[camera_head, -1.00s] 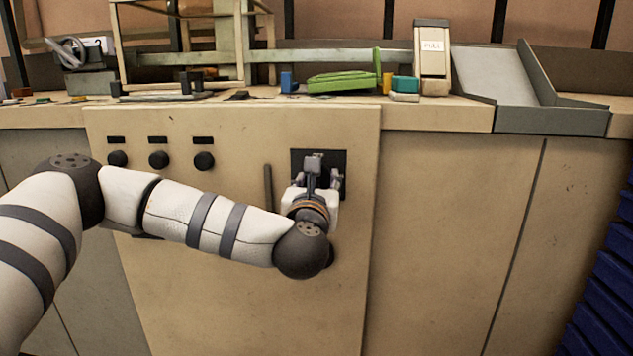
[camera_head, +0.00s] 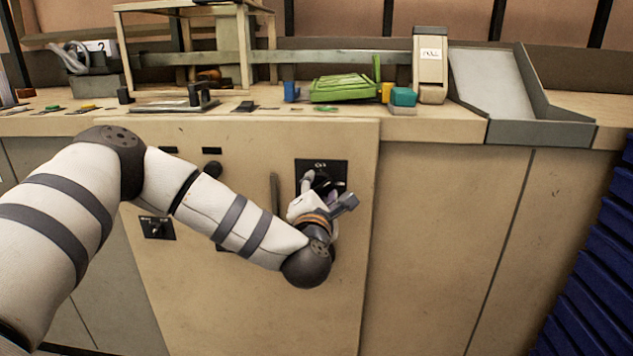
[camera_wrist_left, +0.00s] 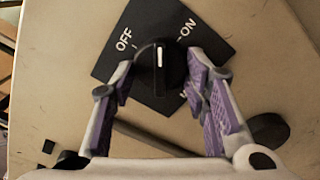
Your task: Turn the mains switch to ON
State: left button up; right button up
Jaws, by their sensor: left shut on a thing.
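The mains switch is a black round knob (camera_wrist_left: 158,66) with a white pointer line, on a dark plate (camera_wrist_left: 205,42) marked OFF and ON in the left wrist view. The plate looks tilted there, and the pointer stands between the OFF and ON marks. My left gripper (camera_wrist_left: 161,75) has its purple-padded fingers on both sides of the knob and is shut on it. In the head view the plate (camera_head: 338,168) sits high on the beige cabinet front, with my left gripper (camera_head: 318,186) at it, hiding most of the knob. My right gripper is out of view.
A bar handle (camera_head: 274,190) stands just left of the plate. Another dark knob (camera_head: 212,170) and a smaller switch plate (camera_head: 157,228) are farther left. The counter (camera_head: 440,120) above holds a green object (camera_head: 342,90) and a grey tray (camera_head: 540,128).

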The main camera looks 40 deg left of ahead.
pick_arm(q)
jog(key=m+p, duration=0.1)
jog(key=m, duration=0.1)
jog(key=m+p, duration=0.2)
jog(key=m, duration=0.1)
jog(key=shift+r, duration=0.4)
jog(key=shift+a+f+m+p, duration=0.15)
jog(key=shift+m+p, duration=0.25)
jog(key=shift+m, duration=0.7)
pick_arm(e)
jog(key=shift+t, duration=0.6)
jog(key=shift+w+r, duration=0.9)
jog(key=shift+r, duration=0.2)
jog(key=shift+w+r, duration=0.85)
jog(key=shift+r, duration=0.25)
pick_arm(q)
jog(key=o, duration=1.1)
jog(key=shift+f, duration=0.1)
jog(key=v, duration=1.2)
